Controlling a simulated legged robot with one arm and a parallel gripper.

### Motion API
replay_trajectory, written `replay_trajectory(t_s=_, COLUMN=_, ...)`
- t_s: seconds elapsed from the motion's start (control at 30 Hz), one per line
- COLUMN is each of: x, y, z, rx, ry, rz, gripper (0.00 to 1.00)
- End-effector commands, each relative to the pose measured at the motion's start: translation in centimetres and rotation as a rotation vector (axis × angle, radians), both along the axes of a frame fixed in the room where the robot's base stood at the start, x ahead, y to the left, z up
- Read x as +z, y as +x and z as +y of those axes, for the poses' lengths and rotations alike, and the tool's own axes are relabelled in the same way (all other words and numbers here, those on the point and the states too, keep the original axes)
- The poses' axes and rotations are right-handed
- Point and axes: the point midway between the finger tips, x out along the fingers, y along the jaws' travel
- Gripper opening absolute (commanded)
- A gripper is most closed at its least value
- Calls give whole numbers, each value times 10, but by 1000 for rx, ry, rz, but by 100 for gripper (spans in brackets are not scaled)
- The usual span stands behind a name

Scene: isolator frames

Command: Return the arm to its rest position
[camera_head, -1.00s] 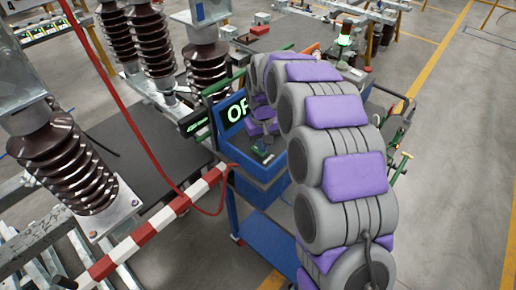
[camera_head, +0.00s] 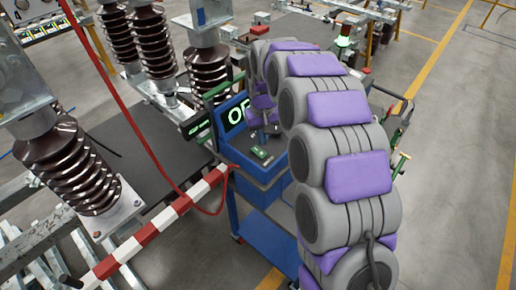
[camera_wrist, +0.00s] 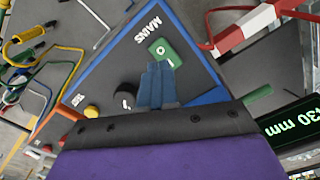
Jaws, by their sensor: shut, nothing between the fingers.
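My gripper (camera_wrist: 155,72) shows in the wrist view as blue-grey fingers held together, with nothing between them. It points at a grey, blue-edged control panel (camera_wrist: 120,62) marked MAINS. Its tips appear just beside a green switch (camera_wrist: 166,54) in the picture; I cannot tell the gap. In the head view my grey and purple arm (camera_head: 345,120) arches up and over toward the blue cart (camera_head: 262,222). Its far end is above the cart's panel, where the green switch (camera_head: 262,152) is visible. The fingers are small and hard to make out there.
A red-and-white bar (camera_head: 150,228) and a red cable (camera_head: 125,110) are left of the cart. Brown ribbed insulators (camera_head: 70,165) stand further left. The display (camera_head: 236,114) is beside my wrist. Open floor (camera_head: 455,170) lies to the right.

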Motion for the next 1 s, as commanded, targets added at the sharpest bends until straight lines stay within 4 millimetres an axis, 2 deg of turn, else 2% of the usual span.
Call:
replay_trajectory(t_s=0.23, x=18, y=0, z=0, rx=0, ry=0, rz=0, gripper=0)
replay_trajectory(t_s=0.77, x=19, y=-1, z=-1, rx=-1, ry=0, rz=1, gripper=0)
replay_trajectory(t_s=0.87, x=25, y=-9, z=-6, rx=-8, ry=0, rz=4, gripper=0)
replay_trajectory(t_s=1.0, x=42, y=-36, z=-26, rx=-32, ry=3, rz=14, gripper=0)
